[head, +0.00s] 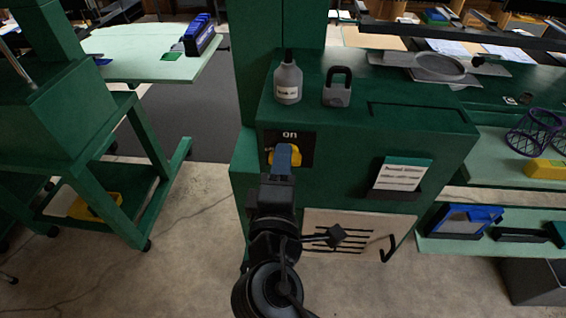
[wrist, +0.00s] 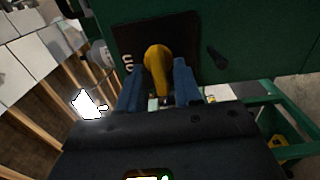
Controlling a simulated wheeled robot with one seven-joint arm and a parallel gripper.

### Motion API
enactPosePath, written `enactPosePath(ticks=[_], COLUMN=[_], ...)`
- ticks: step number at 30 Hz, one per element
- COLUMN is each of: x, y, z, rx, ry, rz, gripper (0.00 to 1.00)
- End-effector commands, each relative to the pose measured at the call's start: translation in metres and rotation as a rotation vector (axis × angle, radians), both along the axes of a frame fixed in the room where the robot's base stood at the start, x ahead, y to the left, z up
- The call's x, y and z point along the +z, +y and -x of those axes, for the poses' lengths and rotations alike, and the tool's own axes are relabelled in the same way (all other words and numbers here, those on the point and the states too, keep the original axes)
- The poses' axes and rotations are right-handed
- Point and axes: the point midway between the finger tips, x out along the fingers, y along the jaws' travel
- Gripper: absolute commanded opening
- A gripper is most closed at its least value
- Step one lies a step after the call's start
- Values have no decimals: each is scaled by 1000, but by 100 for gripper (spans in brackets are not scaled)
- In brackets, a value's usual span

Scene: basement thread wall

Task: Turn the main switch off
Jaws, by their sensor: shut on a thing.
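The main switch has a yellow knob (head: 291,155) on a black plate (head: 302,140) on the front of the green cabinet. The word "on" shows above the knob in the head view. My gripper (head: 283,163) is at the switch, its blue fingers in front of the knob. In the wrist view, the yellow knob (wrist: 157,66) stands between the two blue fingers of my gripper (wrist: 159,85), which is shut on it. My gripper hides part of the knob and the lower plate in the head view.
A grey bottle (head: 288,82) and a grey padlock (head: 337,88) stand on the green cabinet top (head: 350,115). A card holder (head: 402,175) is on the cabinet front to the right. A green cart (head: 75,165) stands at the left, with open floor between.

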Motion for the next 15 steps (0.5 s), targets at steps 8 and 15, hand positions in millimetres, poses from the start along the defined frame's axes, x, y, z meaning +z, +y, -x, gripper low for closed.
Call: enactPosePath(ticks=[8,15], x=[-1,-1], y=[1,1], z=[1,3], rx=[3,2], ry=[2,1], rz=[0,0], gripper=[42,42])
